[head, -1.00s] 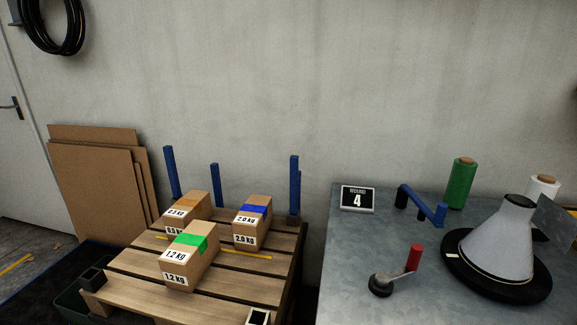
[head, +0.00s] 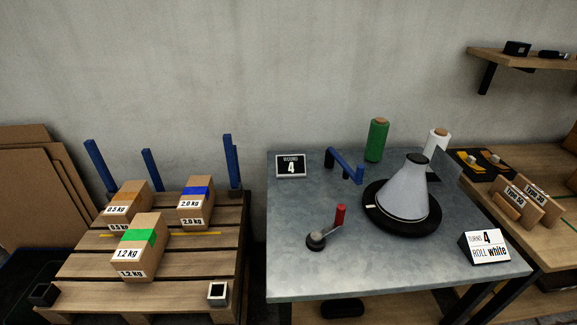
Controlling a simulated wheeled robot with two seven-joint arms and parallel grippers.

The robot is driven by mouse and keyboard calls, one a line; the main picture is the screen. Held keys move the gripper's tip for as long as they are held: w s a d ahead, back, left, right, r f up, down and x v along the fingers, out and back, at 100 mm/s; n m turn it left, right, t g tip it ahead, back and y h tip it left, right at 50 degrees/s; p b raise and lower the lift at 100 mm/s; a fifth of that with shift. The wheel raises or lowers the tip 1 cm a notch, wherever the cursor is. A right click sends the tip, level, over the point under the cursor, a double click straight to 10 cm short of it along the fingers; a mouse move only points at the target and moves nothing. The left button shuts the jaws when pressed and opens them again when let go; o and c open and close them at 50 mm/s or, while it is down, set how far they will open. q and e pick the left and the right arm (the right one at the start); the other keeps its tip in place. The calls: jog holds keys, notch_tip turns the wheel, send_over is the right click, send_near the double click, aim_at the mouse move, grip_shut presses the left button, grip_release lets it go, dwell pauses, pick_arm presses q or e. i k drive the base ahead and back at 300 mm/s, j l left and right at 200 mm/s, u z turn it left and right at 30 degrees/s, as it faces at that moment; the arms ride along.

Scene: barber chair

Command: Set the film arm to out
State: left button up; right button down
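The blue film arm (head: 343,163) is a bar on the grey metal table, behind and left of the turntable. It reaches from a post at the back toward the front right, ending in a short upright part near the turntable. A grey cone (head: 405,190) with a black top stands on the black round turntable (head: 376,215). A crank with a red handle (head: 340,215) sits at the table's front left. A green roll (head: 377,140) and a white roll (head: 437,142) stand at the back. Neither of my grippers is in view.
The metal table (head: 300,275) is bare along its front. A "4" display (head: 291,166) and a "ROLL white" sign (head: 486,246) stand on it. A pallet (head: 190,295) with boxes is at left; a wooden bench (head: 550,245) with cartons is at right.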

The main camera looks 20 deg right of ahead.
aim_at(357, 178)
jog(key=k+l+z, duration=0.3)
jog(key=l, duration=0.3)
jog(key=k+l+z, duration=0.15)
jog(key=i+l+u, duration=0.2)
jog(key=u, duration=0.25)
jog(key=i+l+u, duration=0.2)
jog(key=u, duration=0.25)
jog(key=i+l+u, duration=0.15)
jog(key=l+u, duration=0.3)
